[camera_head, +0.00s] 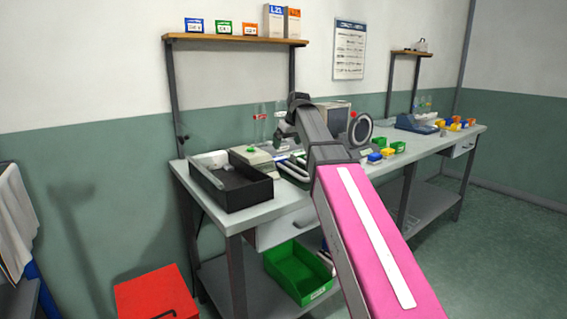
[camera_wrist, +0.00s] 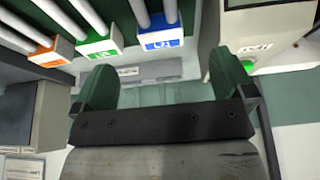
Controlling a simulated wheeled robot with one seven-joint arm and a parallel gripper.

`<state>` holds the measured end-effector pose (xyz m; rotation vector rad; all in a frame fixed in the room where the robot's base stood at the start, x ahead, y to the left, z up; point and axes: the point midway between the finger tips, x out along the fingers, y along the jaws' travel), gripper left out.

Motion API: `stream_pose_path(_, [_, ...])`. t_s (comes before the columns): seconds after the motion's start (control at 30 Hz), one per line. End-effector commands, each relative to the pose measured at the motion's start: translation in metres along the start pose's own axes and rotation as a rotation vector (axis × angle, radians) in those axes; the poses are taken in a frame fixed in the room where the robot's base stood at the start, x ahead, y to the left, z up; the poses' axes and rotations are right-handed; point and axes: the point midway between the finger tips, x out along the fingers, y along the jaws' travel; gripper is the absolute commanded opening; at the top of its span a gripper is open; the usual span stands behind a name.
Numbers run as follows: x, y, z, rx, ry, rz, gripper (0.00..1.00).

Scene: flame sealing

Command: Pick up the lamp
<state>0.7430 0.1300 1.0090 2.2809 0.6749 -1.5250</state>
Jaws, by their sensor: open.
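My gripper (camera_head: 284,130) is above the left half of the workbench (camera_head: 245,214), near its back. In the wrist view my gripper (camera_wrist: 163,65) has its two green fingers spread wide with nothing between them. I cannot pick out the lamp for certain in either view. Beyond the fingers, in the wrist view, are white tubes on an orange block (camera_wrist: 45,56), a green block (camera_wrist: 98,46) and a blue block (camera_wrist: 160,38). My arm hides part of the bench behind it.
A round dark-rimmed device (camera_head: 360,129) and small coloured bins (camera_head: 384,153) stand right of my arm. A shelf (camera_head: 235,39) hangs above.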

Motion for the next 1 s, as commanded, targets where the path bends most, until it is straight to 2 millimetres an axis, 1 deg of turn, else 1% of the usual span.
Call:
stream_pose_path(0.17, [0.011, 0.0, 0.0, -0.001, -0.001, -0.001, 1.0])
stream_pose_path(0.43, [0.048, 0.0, -0.001, -0.001, -0.002, -0.001, 1.0])
stream_pose_path(0.67, [0.062, 0.001, -0.002, -0.001, 0.0, 0.0, 1.0])
stream_pose_path(0.87, [0.086, 0.002, -0.008, 0.0, -0.001, 0.0, 1.0])
stream_pose_path(1.0, [0.103, 0.002, -0.007, 0.0, -0.001, 0.0, 1.0])
